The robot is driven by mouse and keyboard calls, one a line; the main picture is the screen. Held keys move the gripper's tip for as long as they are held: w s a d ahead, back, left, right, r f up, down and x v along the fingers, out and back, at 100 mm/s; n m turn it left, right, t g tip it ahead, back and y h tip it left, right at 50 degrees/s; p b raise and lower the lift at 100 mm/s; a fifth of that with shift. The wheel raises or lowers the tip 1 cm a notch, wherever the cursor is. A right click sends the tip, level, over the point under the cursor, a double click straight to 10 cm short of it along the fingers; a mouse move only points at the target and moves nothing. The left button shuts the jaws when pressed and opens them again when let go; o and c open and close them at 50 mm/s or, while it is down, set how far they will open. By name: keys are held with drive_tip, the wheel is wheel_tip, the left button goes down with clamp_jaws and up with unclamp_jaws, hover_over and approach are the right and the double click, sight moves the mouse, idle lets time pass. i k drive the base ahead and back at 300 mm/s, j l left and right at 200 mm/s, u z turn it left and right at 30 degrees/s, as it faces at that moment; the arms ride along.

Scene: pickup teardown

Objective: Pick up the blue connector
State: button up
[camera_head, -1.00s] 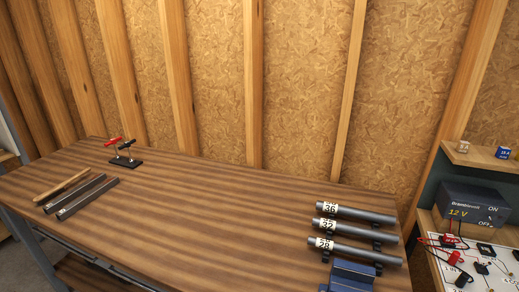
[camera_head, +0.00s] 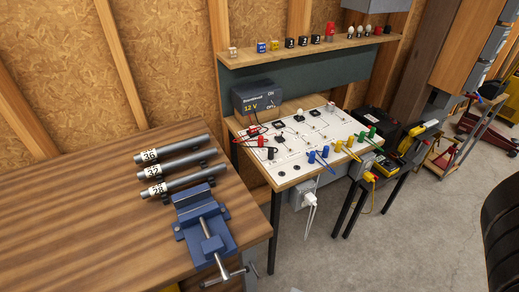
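Two small blue connectors stand at the front edge of a white circuit board (camera_head: 300,165) on a side table. The left one (camera_head: 312,157) and the right one (camera_head: 325,152) are close together, with a blue lead beside them. They are small, and I cannot tell which one the task names. My gripper is not in view.
A wooden workbench (camera_head: 80,220) with a blue vise (camera_head: 205,230) and several grey tubes stands left of the board's table. Yellow connectors (camera_head: 338,146), green connectors (camera_head: 364,137) and a 12 V power supply (camera_head: 257,98) are near. Bare concrete floor (camera_head: 400,240) lies in front.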

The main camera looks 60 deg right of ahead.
sight(312, 157)
drive_tip(key=z, duration=1.35)
